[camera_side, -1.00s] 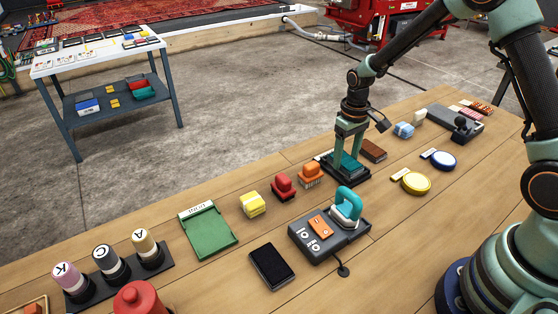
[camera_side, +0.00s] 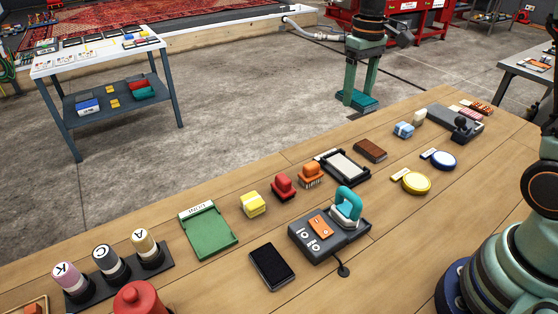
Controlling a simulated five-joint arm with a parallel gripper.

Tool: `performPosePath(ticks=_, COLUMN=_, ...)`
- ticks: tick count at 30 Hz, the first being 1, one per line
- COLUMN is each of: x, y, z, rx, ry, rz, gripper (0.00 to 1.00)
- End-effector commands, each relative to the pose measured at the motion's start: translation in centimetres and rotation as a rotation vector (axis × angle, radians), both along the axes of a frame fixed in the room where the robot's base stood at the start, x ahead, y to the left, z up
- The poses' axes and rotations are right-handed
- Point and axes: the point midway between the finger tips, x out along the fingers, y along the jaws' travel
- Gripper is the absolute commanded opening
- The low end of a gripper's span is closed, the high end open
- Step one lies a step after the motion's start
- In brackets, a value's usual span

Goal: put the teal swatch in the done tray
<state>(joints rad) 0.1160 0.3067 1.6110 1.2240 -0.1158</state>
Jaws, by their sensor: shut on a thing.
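My gripper (camera_side: 358,95) is shut on the teal swatch (camera_side: 357,101), a flat teal block, and holds it level in the air. It shows beyond the far edge of the bench in the picture, high above and behind the black frame. A green tray (camera_side: 209,232) with a raised rim and a white label at its back lies on the bench at centre left.
A black frame with a pale pad (camera_side: 344,166) stands empty beside a brown block (camera_side: 370,150). Orange (camera_side: 311,174) and red (camera_side: 283,186) brushes and a yellow block (camera_side: 253,204) stand between it and the tray. A grey station with a teal-handled tool (camera_side: 347,205) is in front.

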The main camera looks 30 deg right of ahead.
Motion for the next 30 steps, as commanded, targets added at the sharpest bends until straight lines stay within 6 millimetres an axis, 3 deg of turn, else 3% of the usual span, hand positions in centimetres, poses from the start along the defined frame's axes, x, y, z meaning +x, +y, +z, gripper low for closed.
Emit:
performPosePath(ticks=5, x=0.5, y=0.8, z=1.1, rx=0.0, ry=0.0, rz=0.003, gripper=0.11)
performPosePath(ticks=8, x=1.6, y=2.8, z=0.6, rx=0.0, ry=0.002, rz=0.007, gripper=0.11)
performPosePath(ticks=11, x=3.1, y=6.1, z=-0.5, rx=0.0, ry=0.003, rz=0.01, gripper=0.11)
performPosePath(ticks=19, x=5.7, y=17.4, z=-4.5, rx=-0.001, ry=0.003, rz=0.01, gripper=0.11)
performPosePath(ticks=24, x=5.5, y=24.5, z=-7.2, rx=-0.001, ry=0.003, rz=0.01, gripper=0.11)
performPosePath(ticks=30, x=4.0, y=32.2, z=-10.3, rx=-0.001, ry=0.001, rz=0.008, gripper=0.11)
